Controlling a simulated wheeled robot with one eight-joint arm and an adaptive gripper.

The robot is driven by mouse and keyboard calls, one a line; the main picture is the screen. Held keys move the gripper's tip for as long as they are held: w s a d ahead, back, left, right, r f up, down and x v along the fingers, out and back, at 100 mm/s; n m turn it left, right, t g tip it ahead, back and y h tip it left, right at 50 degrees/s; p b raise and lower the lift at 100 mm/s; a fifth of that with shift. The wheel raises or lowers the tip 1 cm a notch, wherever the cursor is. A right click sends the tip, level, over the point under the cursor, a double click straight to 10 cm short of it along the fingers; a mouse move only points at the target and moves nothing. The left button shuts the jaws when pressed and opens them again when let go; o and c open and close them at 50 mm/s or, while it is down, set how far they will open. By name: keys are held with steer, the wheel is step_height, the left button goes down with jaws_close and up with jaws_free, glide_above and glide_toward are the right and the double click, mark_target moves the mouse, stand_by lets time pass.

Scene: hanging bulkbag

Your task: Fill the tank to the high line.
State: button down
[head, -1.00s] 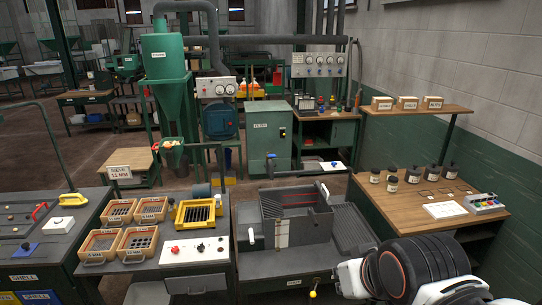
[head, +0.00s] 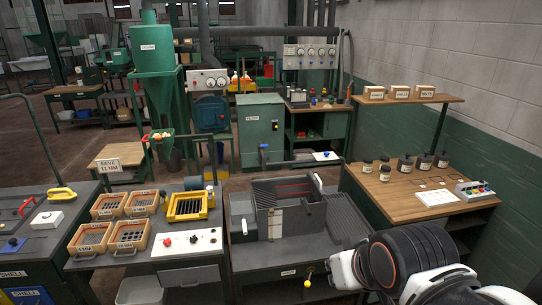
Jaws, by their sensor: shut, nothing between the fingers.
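The tank (head: 258,193) is a grey open box set in a dark bench (head: 285,262) at the middle of the head view. A red line (head: 294,188) runs across its inner back wall. A pale strip with marks (head: 275,224) stands on its front. I cannot tell whether it holds any liquid. A white handle (head: 318,182) stands at its right edge, and a yellow knob (head: 307,284) sits on the bench front. My arm shows at the lower right, right of the tank and apart from it. My gripper cannot be made out.
A left bench holds several wooden-framed sieves (head: 110,207), a yellow-framed sieve (head: 189,206) and a white control panel (head: 187,243). A right wooden table (head: 412,204) holds dark jars (head: 405,163) and a button box (head: 474,191). A grey pipe (head: 300,164) passes behind the tank.

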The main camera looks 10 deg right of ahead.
step_height(320, 180, down, 17)
steer(key=b, duration=1.5)
steer(key=shift+b, duration=0.35)
steer(key=shift+w, duration=0.1)
